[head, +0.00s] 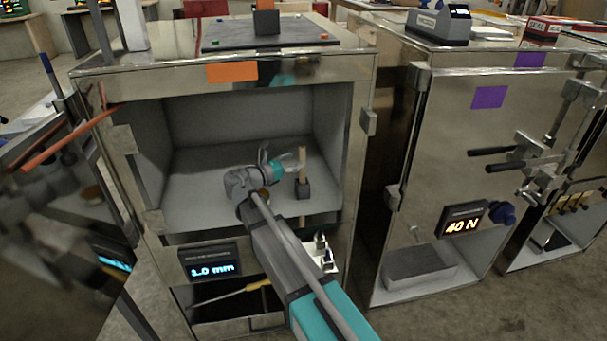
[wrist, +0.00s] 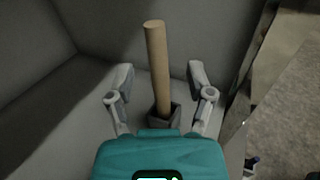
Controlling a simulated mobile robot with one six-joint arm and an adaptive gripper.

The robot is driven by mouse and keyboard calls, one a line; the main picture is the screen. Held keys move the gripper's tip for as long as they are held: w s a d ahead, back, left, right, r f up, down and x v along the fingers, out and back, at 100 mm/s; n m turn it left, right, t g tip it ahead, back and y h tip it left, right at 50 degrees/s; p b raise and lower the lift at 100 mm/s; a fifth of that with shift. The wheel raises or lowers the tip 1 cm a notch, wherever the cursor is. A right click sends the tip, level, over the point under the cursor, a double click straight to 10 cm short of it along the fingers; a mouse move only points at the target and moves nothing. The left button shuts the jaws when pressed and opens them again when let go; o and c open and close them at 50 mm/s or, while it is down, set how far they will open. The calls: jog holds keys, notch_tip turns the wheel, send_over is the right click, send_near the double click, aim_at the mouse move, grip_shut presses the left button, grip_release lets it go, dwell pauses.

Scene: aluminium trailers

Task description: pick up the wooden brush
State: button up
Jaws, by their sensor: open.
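The wooden brush stands upright with a round wooden handle (head: 303,158) above a dark grey block-like base (head: 303,188). It is inside the open compartment of the left metal trailer. In the wrist view the handle (wrist: 157,62) rises between and beyond my two fingers, and the base (wrist: 165,112) is partly hidden behind my teal gripper body. My gripper (head: 280,164) is inside the compartment, just left of the brush in the head view. Its fingers (wrist: 159,82) are spread, one on each side of the brush. I cannot tell whether either finger touches it.
The compartment's grey side wall (head: 328,125) stands close right of the brush; free floor (head: 195,195) lies to the left. Below are a "1.0 mm" display (head: 210,262) and an opening with a yellow-handled tool (head: 258,285). Another metal cabinet (head: 455,150) stands to the right.

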aim_at(300, 157)
jog(key=shift+x, duration=1.8)
jog(key=shift+w+a+r, duration=0.1)
jog(key=shift+w, duration=0.05)
grip_shut()
